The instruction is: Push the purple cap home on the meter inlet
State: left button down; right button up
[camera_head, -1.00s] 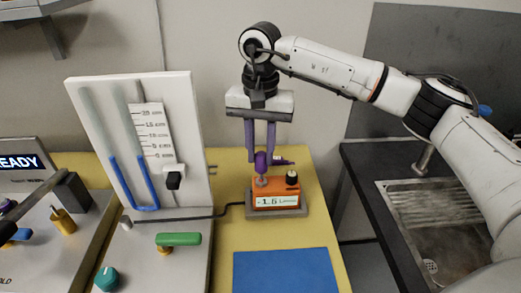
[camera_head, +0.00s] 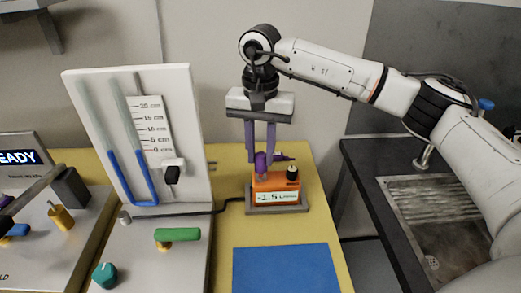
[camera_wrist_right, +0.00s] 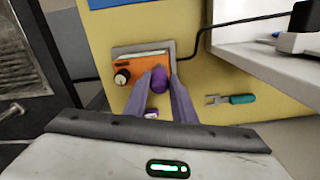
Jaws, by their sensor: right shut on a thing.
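The orange meter (camera_head: 264,187) stands on a grey base on the yellow table and reads about -1.5. The purple cap (camera_head: 261,165) sits upright over the inlet on the meter's top left. In the head view no inlet stem shows under it. My right gripper (camera_head: 261,157) points straight down, its two purple fingers shut on the cap. The wrist view also shows the cap (camera_wrist_right: 158,77) between the fingertips, against the meter (camera_wrist_right: 125,72). Whether the cap is fully seated is hard to tell. My left gripper is not in view.
A white manometer panel (camera_head: 185,95) with blue liquid stands left of the meter. A black cable (camera_head: 190,213) runs to the meter. A blue mat (camera_head: 287,270) lies in front. A sink (camera_head: 440,215) is at right.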

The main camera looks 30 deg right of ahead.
aim_at(261, 156)
jog(key=shift+f+b, duration=0.3)
jog(key=shift+f, duration=0.3)
jog(key=shift+f, duration=0.35)
jog(key=o, duration=1.1)
jog(key=shift+r, duration=0.1)
jog(key=shift+r, duration=0.1)
notch_tip(261, 156, up, 10)
jog(key=shift+r+b, duration=0.1)
jog(key=shift+b, duration=0.3)
